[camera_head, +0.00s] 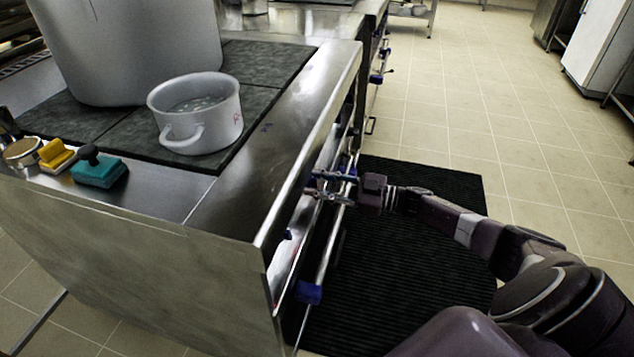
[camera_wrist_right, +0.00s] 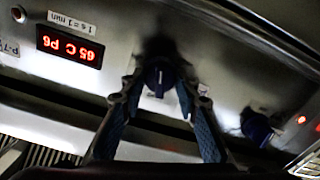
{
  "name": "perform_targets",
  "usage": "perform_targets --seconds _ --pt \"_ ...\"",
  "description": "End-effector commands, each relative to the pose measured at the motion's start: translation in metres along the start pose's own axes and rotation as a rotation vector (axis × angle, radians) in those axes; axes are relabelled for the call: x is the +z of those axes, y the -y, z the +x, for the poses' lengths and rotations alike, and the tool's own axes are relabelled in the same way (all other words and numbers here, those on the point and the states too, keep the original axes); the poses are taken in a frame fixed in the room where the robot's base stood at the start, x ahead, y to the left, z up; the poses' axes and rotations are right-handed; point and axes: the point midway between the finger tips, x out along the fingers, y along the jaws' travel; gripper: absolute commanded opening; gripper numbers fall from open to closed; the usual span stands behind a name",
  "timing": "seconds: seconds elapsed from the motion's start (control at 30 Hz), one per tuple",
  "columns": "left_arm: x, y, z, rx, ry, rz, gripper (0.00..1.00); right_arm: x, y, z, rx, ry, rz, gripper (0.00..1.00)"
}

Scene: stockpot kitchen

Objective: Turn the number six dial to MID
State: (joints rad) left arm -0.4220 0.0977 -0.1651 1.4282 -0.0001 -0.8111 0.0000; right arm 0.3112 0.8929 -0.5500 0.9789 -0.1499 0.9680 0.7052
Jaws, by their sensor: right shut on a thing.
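In the right wrist view a dark blue dial (camera_wrist_right: 159,76) with a pale pointer line sits on the steel panel. Next to it a red display (camera_wrist_right: 69,46) shows upside down and reads "65 C P6". My right gripper (camera_wrist_right: 159,97) is shut on this dial, one finger on each side. In the head view my right gripper (camera_head: 328,188) reaches the front panel of the steel cooker (camera_head: 310,160) from the right. The dial's own markings are not readable. My left gripper is not in view.
Another dial (camera_wrist_right: 257,127) sits along the panel near a lit red lamp (camera_wrist_right: 300,118). A rail with a blue end (camera_head: 308,292) runs along the cooker's front. A white pot (camera_head: 200,120) and a large stockpot (camera_head: 130,50) stand on top. A black mat (camera_head: 410,270) covers the floor.

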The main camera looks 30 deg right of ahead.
Motion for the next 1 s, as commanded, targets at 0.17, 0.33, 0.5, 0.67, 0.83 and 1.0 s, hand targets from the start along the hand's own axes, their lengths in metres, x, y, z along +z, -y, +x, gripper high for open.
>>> perform_targets --seconds 0.17,0.33,0.5,0.67,0.83,1.0 --pt "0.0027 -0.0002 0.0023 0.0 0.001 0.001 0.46 0.0007 -0.0005 -0.0003 0.002 0.002 0.035 0.05" --pt "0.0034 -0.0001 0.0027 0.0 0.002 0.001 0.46 0.0008 -0.0003 -0.0003 0.001 0.002 0.044 0.05" --pt "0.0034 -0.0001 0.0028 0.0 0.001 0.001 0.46 0.0009 -0.0002 -0.0003 0.001 0.002 0.044 0.05" --pt "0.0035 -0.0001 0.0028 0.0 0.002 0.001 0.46 0.0009 -0.0001 -0.0003 0.001 0.002 0.044 0.33" --pt "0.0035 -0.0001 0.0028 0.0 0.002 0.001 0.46 0.0006 0.0 -0.0002 0.0 0.001 0.043 0.47" --pt "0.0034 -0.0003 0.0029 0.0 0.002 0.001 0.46 0.0004 0.0002 -0.0001 0.0 0.001 0.043 0.47"
